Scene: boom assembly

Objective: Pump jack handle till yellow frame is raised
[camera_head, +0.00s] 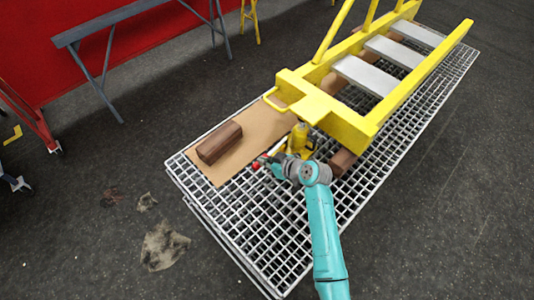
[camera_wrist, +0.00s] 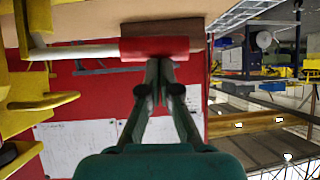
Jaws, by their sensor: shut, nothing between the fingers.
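The yellow frame (camera_head: 345,121) with grey steps lies over the metal grating, its near end above a yellow jack (camera_head: 302,152), which my arm partly hides. The jack handle's red grip (camera_head: 256,165) sticks out to the left of my gripper (camera_head: 268,161). In the wrist view, the handle is a pale rod (camera_wrist: 75,51) ending in a red grip (camera_wrist: 154,47). My gripper (camera_wrist: 158,72) is shut and empty, with its fingertips right at the grip's edge. I cannot tell whether they touch it.
A brown wooden block (camera_head: 219,143) lies on a cardboard sheet (camera_head: 258,140) left of the jack. More brown timber (camera_head: 342,161) is under the frame. A grey trestle (camera_head: 107,27) stands at the back left. The dark floor in front is mostly clear.

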